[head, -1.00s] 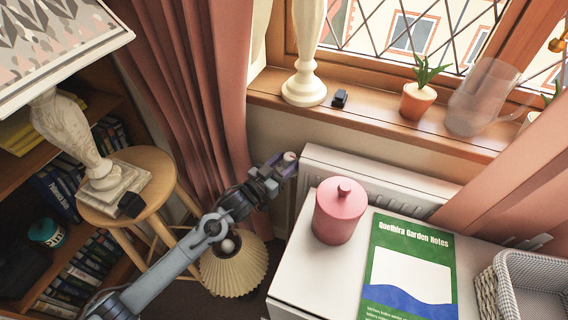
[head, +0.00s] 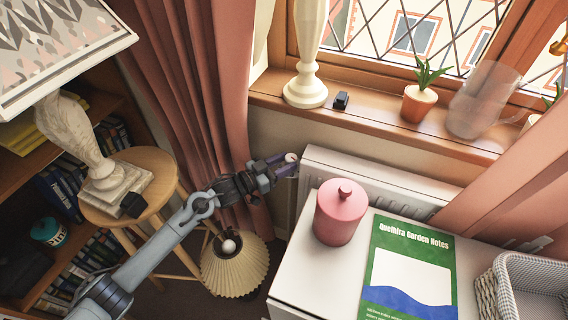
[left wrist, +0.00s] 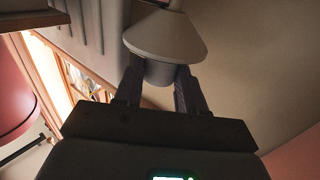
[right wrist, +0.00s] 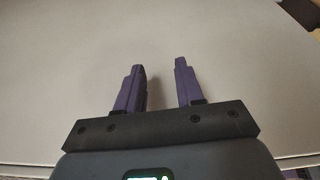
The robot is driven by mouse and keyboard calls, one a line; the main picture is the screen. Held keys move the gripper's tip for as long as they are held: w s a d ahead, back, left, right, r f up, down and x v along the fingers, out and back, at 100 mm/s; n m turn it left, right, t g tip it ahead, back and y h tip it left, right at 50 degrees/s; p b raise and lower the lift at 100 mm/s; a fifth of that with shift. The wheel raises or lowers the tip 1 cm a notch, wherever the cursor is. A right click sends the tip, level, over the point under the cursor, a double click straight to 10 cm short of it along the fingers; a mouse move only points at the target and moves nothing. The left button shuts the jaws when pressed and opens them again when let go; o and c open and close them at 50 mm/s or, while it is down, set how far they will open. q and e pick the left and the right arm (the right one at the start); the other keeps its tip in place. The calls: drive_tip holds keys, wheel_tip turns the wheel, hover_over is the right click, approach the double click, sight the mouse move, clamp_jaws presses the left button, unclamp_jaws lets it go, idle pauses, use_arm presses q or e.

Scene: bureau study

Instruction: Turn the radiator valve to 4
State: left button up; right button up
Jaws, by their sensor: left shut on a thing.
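The radiator valve (head: 291,158) is a small pale knob at the left end of the white radiator (head: 375,178). My left gripper (head: 284,166) reaches it from the left and is shut on it. In the left wrist view the valve (left wrist: 165,35) is a pale cone-shaped head, with its narrower part between the two fingers of the left gripper (left wrist: 160,85). No numbers on the valve can be read. My right gripper (right wrist: 160,85) shows only in the right wrist view. Its fingers are apart with nothing between them, facing a plain pale surface.
A white cabinet (head: 290,285) in front of the radiator bears a pink lidded jar (head: 340,215), a green book (head: 410,270) and a wicker basket (head: 490,290). A pleated lampshade (head: 235,268) lies below my left arm. A curtain (head: 185,90) hangs behind it.

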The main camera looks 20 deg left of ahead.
use_arm(q)
drive_tip(key=o, duration=0.8)
drive_tip(key=shift+s, duration=0.1)
drive_tip(key=shift+s+a, duration=0.2)
drive_tip(key=p+v, duration=0.2)
drive_tip(key=v, duration=0.8)
